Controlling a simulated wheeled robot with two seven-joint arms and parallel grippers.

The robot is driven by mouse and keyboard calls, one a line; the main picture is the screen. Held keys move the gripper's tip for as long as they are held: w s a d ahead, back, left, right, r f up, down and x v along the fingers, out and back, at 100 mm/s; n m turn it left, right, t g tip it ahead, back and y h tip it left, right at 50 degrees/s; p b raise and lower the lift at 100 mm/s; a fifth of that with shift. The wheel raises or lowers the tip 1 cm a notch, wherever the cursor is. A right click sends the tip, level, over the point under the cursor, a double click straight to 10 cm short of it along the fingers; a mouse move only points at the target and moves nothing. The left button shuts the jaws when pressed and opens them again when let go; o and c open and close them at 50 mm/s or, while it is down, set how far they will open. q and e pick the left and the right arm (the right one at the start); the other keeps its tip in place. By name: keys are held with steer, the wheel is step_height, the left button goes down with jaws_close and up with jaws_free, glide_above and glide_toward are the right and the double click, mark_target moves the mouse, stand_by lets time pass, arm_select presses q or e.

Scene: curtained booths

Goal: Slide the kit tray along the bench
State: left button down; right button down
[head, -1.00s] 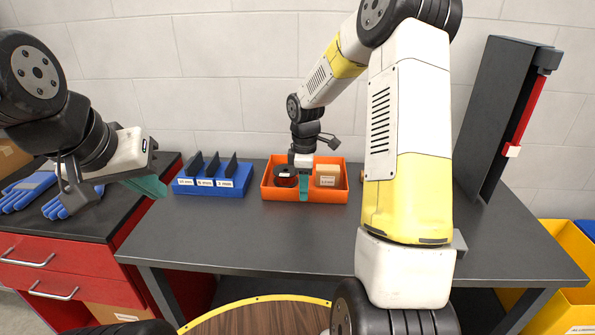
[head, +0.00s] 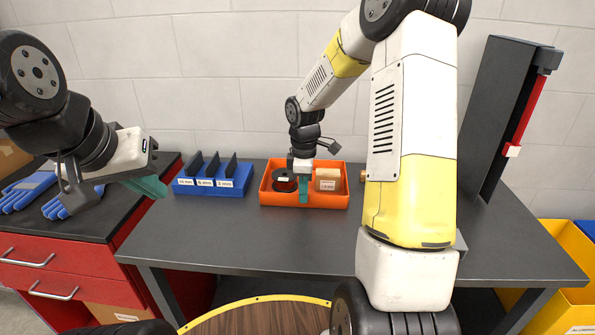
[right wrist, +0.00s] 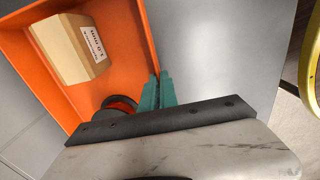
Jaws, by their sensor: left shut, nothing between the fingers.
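The kit tray (head: 330,200) is an orange open box on the grey bench. It holds a dark reel (head: 283,180) at its left and a tan labelled carton (head: 327,178) at its right. In the right wrist view the tray wall (right wrist: 148,35) runs down between the teal fingertips of my right gripper (right wrist: 158,88). My right gripper (head: 303,190) points down at the middle of the tray's front wall and is shut on it. My left gripper (head: 150,187) is shut and empty, in front of the bench's left end, away from the tray.
A blue rack (head: 212,187) with dark upright dividers stands left of the tray. A small brown item (head: 362,176) shows right of the tray, partly hidden by my right arm. A tall dark stand (head: 503,120) is at the right. The bench (head: 250,236) is clear in front of the tray.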

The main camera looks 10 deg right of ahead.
steer(key=shift+s+a, duration=0.9)
steer(key=shift+s, duration=2.2)
steer(key=shift+s+a, duration=0.9)
steer(key=shift+s, duration=2.25)
steer(key=shift+s+a, duration=0.9)
steer(key=shift+s, duration=2.2)
steer(key=c, duration=1.6)
jaws_free()
steer(key=shift+o, duration=0.2)
steer(key=shift+s, duration=0.1)
steer(key=s+d+r+m+t+y, duration=0.1)
steer(key=d+r+m+t, duration=0.1)
steer(key=r+m, duration=0.5)
steer(key=s+d+r+m+t+y, duration=0.1)
steer(key=r+m+t, duration=0.3)
steer(key=r, duration=1)
steer(key=s+d+m, duration=0.1)
steer(key=m, duration=0.2)
steer(key=shift+r, duration=0.35)
